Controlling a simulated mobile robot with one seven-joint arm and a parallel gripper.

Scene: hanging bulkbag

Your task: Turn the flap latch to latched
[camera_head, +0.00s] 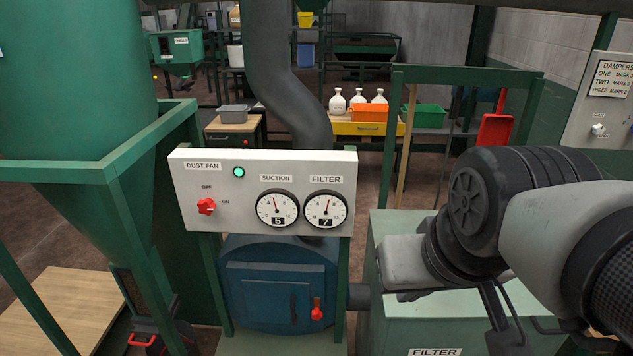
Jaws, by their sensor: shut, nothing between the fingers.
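The small red latch (317,313) sits at the right side of the front of the blue housing (279,258), below the dust fan panel. It is too small to tell exactly how its lever is turned. The flap (270,292) beside it looks closed and has a dark upright handle (293,306). My gripper (503,325) shows partly at the lower right, in front of the green filter box, well to the right of the latch and apart from it. It is shut and empty; its far end is partly hidden.
The dust fan panel (262,205) overhangs the housing, with a red switch (206,206) and two gauges. The green filter box (388,320) stands right of the housing. Green frame posts (341,275) flank the housing. A green hopper (75,90) fills the left.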

